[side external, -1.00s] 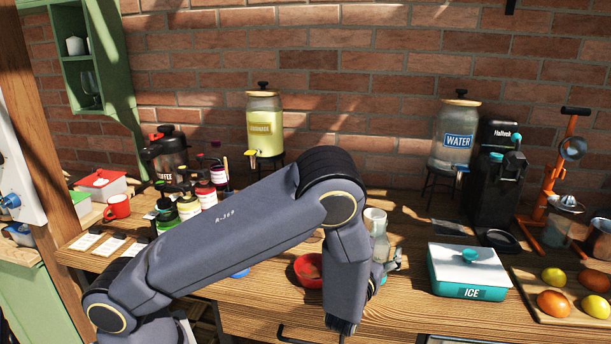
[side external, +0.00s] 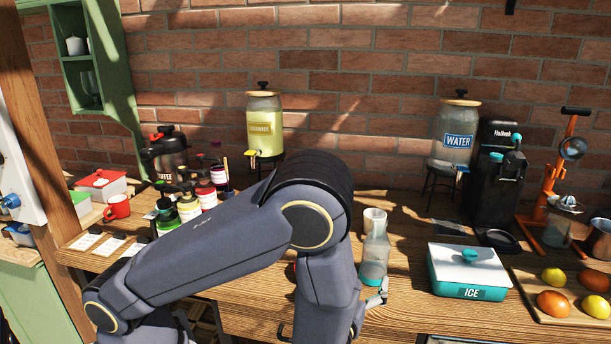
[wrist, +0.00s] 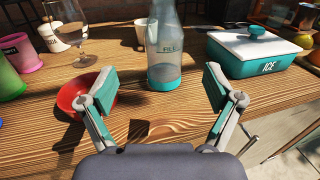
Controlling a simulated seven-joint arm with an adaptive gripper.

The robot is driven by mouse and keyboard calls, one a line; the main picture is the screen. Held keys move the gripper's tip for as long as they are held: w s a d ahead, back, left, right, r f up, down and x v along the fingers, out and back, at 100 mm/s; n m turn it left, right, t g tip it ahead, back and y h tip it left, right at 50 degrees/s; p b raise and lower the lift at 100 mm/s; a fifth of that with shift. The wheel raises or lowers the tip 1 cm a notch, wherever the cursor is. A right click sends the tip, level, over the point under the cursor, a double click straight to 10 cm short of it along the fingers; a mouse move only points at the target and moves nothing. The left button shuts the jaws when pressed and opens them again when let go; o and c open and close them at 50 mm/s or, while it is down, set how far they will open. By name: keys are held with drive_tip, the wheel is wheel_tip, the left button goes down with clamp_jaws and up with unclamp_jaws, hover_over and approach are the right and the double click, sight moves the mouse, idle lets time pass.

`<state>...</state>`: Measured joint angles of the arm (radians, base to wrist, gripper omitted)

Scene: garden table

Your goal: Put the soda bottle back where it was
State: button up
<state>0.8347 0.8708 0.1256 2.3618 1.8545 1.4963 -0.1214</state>
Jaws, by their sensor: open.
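The soda bottle (side external: 375,256), clear with a teal base, stands upright on the wooden table, left of the ice box. It also shows in the wrist view (wrist: 164,50), with a fill mark on its side. My gripper (wrist: 160,82) is open and empty, its two fingers spread wide on the near side of the bottle and apart from it. In the side view my gripper (side external: 376,300) is partly hidden behind my arm, in front of and below the bottle. The black soda machine (side external: 494,185) stands at the back right.
The teal and white ice box (side external: 468,271) is right of the bottle. A red bowl (wrist: 72,97) is near my left finger. A pale cup (wrist: 141,30) stands behind the bottle and a wine glass (wrist: 72,20) behind the bowl. Bare wood lies between bottle and gripper.

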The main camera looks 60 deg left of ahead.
drive_tip(key=s+a+r+n+g+y, duration=0.1)
drive_tip(key=s+a+r+n+g, duration=0.3)
drive_tip(key=s+a+n+g, duration=0.4)
drive_tip(key=s+a+r+n+g+y, duration=0.1)
drive_tip(key=s+a+r+n+g, duration=0.45)
drive_tip(key=n, duration=0.45)
drive_tip(key=s+d+r+n+t+h, duration=0.3)
drive_tip(key=s+d+r+n+h, duration=0.2)
drive_tip(key=n+h, duration=0.6)
drive_tip(key=shift+d+r+n+t, duration=0.25)
drive_tip(key=shift+d+n+t, duration=0.1)
drive_tip(key=shift+d, duration=0.8)
